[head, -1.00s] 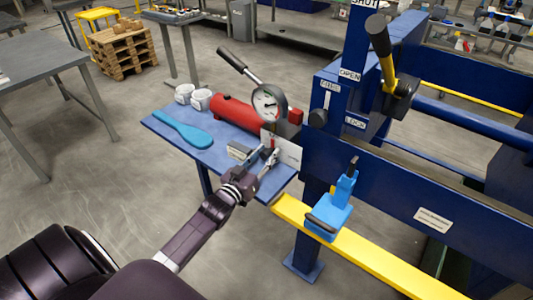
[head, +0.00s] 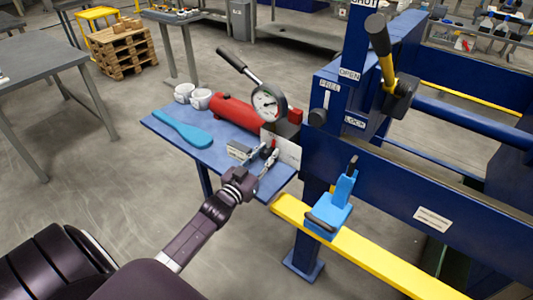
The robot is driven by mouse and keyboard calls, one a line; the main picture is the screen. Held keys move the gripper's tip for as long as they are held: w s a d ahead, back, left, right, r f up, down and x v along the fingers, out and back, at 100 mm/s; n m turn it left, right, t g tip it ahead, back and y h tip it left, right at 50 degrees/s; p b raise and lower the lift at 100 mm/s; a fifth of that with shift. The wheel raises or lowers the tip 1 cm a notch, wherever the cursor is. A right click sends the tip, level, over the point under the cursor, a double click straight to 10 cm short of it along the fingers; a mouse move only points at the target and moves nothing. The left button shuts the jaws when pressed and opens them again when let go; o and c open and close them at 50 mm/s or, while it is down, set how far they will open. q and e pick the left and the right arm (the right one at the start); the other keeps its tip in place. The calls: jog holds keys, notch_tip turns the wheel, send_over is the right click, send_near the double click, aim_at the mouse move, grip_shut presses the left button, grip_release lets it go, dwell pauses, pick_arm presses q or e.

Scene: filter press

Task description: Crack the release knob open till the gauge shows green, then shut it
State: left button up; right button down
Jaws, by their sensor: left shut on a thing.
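A red hand pump (head: 236,112) lies on a blue shelf (head: 178,146) beside the blue press frame. Its round white-faced gauge (head: 265,104) stands up at the pump's right end. The dial is too small to read the needle against its coloured marks with certainty. My left gripper (head: 265,164) is at the shelf's front right part, just below the gauge, shut on a small dark knob that its fingers mostly cover. I take this to be the release knob; its turn position cannot be told. My right gripper is not in view.
A black pump handle (head: 232,60) slants up behind the gauge. A white plate (head: 284,149) stands close right of my gripper.

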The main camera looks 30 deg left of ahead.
pick_arm(q)
jog(key=o, duration=0.9)
jog(key=shift+c, duration=0.2)
jog(key=s, duration=1.2)
jog(key=shift+d+f, duration=0.15)
jog(key=shift+d, duration=0.05)
